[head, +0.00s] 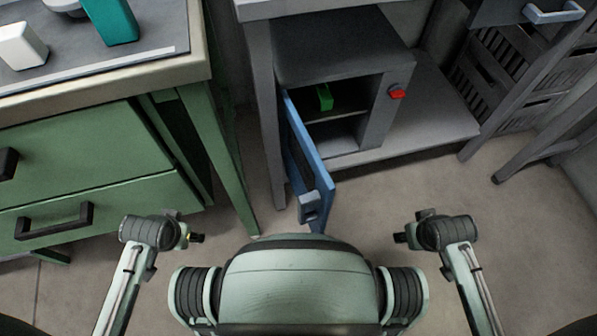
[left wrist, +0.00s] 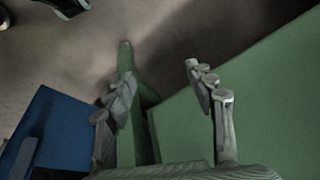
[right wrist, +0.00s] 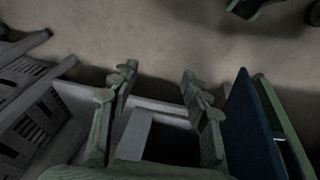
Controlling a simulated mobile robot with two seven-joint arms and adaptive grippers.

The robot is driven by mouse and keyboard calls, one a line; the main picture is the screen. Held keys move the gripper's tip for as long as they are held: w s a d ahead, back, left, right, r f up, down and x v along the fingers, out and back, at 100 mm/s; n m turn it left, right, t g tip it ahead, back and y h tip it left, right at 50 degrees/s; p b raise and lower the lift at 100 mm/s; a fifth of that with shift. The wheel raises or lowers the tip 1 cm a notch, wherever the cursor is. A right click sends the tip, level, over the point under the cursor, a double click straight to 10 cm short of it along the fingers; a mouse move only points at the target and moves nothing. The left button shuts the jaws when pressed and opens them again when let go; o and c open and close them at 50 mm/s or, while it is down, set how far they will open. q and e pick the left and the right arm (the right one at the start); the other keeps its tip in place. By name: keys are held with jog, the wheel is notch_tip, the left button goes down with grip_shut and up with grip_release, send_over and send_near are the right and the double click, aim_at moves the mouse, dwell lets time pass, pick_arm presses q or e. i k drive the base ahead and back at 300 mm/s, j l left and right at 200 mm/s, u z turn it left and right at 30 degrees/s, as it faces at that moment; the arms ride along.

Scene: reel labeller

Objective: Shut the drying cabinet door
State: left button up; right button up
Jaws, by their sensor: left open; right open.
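The drying cabinet (head: 340,48) is a grey box on a low shelf under a grey bench in the head view. Its blue door (head: 306,150) stands wide open, hinged at the left side and reaching toward me. A grey handle (head: 310,207) sits at its near end. A green item (head: 325,97) lies inside. My left gripper (head: 196,238) is open and empty, left of the door and apart from it. My right gripper (head: 401,238) is open and empty, right of the door and apart from it. The door also shows blue in the right wrist view (right wrist: 250,125).
A red button (head: 397,93) is on the cabinet's right front. A green drawer unit (head: 80,160) stands close on the left. Dark crates (head: 500,80) and a grey leg frame stand at the right. The floor (head: 400,185) right of the door is clear.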

aim_at(315, 188)
jog(key=k+j+z, duration=0.15)
jog(key=k+j, duration=0.6)
jog(key=j, duration=0.15)
